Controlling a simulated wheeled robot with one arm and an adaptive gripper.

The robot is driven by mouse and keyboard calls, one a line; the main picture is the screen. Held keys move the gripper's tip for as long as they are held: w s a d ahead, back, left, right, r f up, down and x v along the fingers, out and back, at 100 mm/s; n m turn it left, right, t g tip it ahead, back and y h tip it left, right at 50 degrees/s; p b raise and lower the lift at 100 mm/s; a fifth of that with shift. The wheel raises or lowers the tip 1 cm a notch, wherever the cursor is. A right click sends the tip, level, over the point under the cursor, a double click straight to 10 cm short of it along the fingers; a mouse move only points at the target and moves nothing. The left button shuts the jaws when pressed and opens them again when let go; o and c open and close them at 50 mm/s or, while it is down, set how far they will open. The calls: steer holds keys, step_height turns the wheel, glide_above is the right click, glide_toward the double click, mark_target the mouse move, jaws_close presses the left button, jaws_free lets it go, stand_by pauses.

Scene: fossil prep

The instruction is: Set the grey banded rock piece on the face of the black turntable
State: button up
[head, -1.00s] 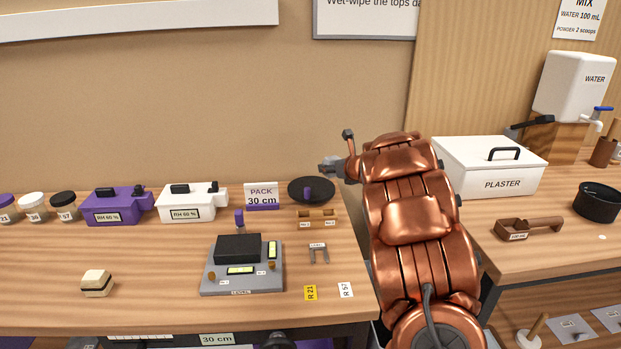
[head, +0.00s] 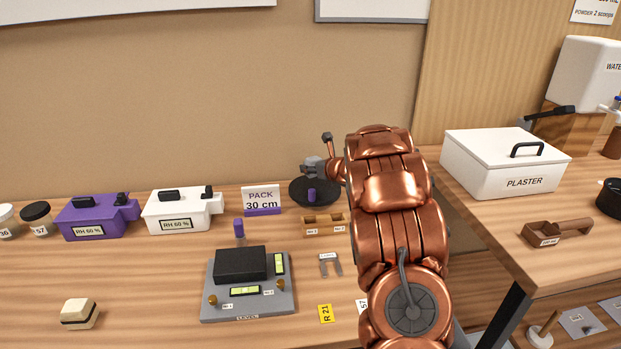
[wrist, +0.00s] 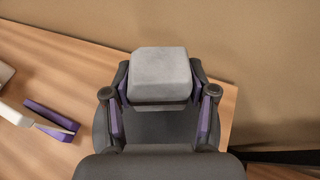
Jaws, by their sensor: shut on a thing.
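The grey banded rock piece (wrist: 160,68) is between the two purple-padded fingers of my gripper (wrist: 160,85) in the wrist view. My gripper is shut on it. The black turntable (head: 300,197) stands at the back of the bench in the head view, right of the PACK 30 cm sign. My gripper (head: 313,167) is over its rear part there. A dark surface shows below the rock in the wrist view; I cannot tell whether the rock touches the turntable.
A wooden holder (head: 322,224) stands just in front of the turntable. The sign (head: 262,201) is close on its left. A grey level stand (head: 248,300) and a cream block with a dark band (head: 79,313) are nearer. A white plaster box (head: 503,165) is at right.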

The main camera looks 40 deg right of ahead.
mark_target(313, 176)
steer(key=shift+f, duration=1.7)
steer(key=shift+f+b, duration=0.2)
steer(key=shift+b, duration=0.1)
steer(key=o, duration=1.4)
steer(key=shift+r+p, duration=0.2)
steer(key=shift+p, duration=0.1)
steer(key=b+v, duration=0.2)
steer(key=v, duration=1)
steer(key=shift+f, duration=0.1)
